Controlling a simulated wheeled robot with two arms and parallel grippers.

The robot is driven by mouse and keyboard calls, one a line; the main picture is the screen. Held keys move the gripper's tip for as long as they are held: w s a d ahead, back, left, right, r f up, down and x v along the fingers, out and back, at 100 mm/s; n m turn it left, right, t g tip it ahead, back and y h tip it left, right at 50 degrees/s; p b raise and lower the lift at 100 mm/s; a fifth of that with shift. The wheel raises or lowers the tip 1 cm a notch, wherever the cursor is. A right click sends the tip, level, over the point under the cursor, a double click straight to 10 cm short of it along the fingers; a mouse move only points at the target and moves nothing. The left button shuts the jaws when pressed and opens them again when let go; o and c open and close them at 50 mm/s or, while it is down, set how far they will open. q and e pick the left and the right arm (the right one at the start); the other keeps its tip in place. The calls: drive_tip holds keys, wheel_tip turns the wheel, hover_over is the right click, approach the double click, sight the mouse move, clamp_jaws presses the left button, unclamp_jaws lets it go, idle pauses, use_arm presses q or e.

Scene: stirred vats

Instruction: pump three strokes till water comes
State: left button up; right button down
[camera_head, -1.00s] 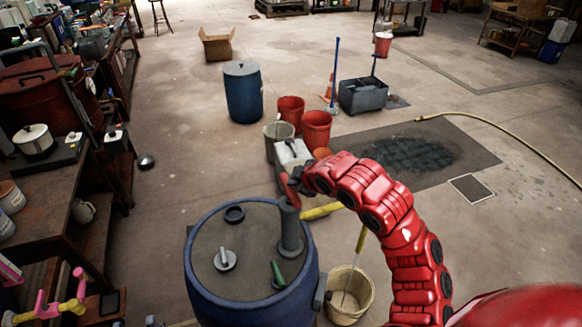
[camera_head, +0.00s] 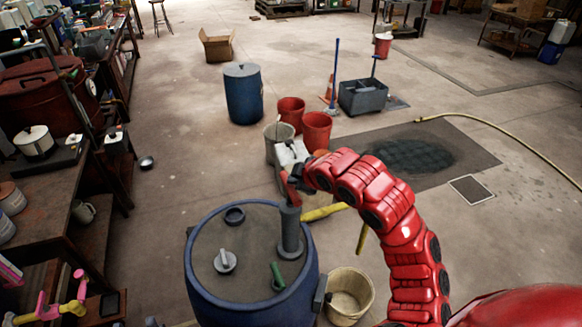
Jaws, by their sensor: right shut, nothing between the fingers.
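A blue drum (camera_head: 205,285) stands at the lower middle with a dark grey pump cylinder (camera_head: 290,232) upright on its lid. A red pump handle (camera_head: 286,187) shows at the top of the cylinder. My right gripper (camera_head: 294,181) is shut and empty beside the handle; whether it touches cannot be told. A cream bucket (camera_head: 362,290) stands on the floor right of the drum; I see no water in it. A dark part (camera_head: 320,291) sits at the drum's right side, above the bucket's left edge. My left gripper is not in view.
Red buckets (camera_head: 317,130), a grey bucket (camera_head: 279,143) and a grey mop bucket (camera_head: 362,97) stand behind. Cluttered shelves (camera_head: 65,195) line the left. A dark floor patch (camera_head: 440,150) and yellow hose (camera_head: 500,130) lie right. A small bowl (camera_head: 146,162) lies left.

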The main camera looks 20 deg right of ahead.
drive_tip(key=shift+r+p, duration=0.7)
drive_tip(key=shift+r, duration=1.7)
drive_tip(key=shift+w+r, duration=0.1)
drive_tip(key=shift+r, duration=0.55)
wheel_tip(320, 180, up, 5)
drive_tip(key=shift+f+p, duration=0.15)
drive_tip(key=shift+p, duration=0.3)
idle(0.5)
